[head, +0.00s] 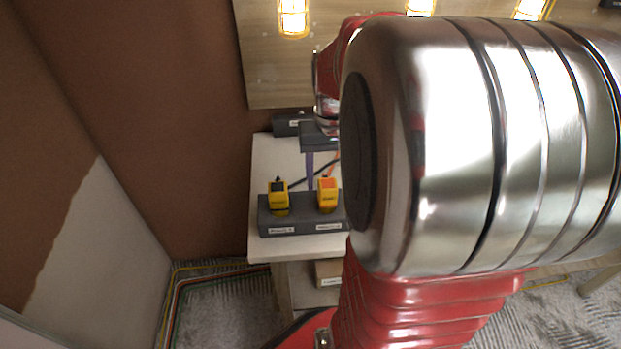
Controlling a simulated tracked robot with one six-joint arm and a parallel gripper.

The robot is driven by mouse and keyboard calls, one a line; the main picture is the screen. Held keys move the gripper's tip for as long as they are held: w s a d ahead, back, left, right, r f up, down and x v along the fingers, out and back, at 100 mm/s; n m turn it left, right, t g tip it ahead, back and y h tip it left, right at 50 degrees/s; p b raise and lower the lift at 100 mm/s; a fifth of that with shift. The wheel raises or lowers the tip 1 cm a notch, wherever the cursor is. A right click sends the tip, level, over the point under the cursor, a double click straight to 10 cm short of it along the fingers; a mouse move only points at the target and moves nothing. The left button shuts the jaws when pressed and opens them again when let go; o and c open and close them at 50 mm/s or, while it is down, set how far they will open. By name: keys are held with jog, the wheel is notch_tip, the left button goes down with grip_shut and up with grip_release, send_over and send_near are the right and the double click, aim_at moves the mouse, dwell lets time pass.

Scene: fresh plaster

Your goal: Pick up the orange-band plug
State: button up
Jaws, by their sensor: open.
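The orange-band plug (327,192) is yellow with an orange top. It stands on the right side of a dark grey holder block (290,228), with an orange cable rising behind it. A similar yellow plug with a black band (278,194) stands on the left side of the same block. My gripper (315,158) is partly in view behind and above the plugs, apart from them. It is open, and I see nothing held in it. My large silver and red arm links hide much of the gripper and the area right of the orange-band plug.
The holder sits near the front edge of a pale bench (262,165). Another dark grey block (287,125) with a label stands at its back. A wooden panel (290,75) with lit caged lamps (293,18) rises behind. A brown wall stands to the left.

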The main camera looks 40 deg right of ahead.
jog(key=shift+f, duration=0.1)
jog(key=shift+f, duration=2.5)
jog(key=shift+c, duration=0.5)
jog(key=c, duration=1.1)
jog(key=shift+r, duration=0.2)
notch_tip(320, 180, up, 10)
jog(key=shift+f, duration=0.1)
